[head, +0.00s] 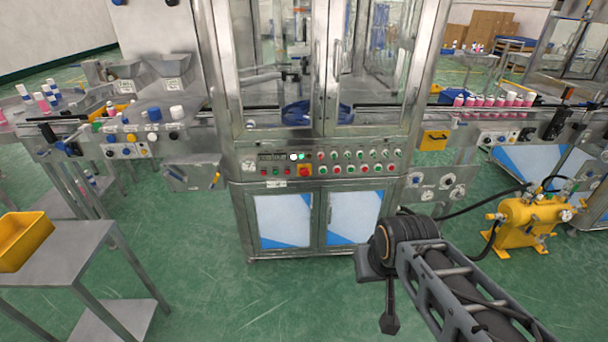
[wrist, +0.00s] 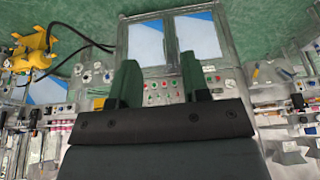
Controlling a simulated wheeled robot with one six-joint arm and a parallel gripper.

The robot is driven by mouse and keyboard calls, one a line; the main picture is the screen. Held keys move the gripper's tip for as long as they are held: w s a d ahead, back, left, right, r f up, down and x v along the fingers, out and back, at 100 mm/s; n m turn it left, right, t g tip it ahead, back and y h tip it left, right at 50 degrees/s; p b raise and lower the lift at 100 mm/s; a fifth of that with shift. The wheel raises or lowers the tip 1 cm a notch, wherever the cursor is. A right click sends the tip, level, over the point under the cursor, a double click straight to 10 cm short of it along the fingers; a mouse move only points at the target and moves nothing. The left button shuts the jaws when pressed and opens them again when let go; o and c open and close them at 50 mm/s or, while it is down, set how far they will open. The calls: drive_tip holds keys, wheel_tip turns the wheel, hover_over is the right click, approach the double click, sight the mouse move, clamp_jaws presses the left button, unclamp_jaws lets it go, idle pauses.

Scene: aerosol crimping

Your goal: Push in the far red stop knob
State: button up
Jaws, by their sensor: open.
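The cabinet doors (head: 285,220) are below the panel, glass doors above. A yellow tank (head: 530,220) with black hoses stands at right. A steel table (head: 60,255) with a yellow bin (head: 22,240) is at left. Green floor before the cabinet is clear.

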clamp_jaws()
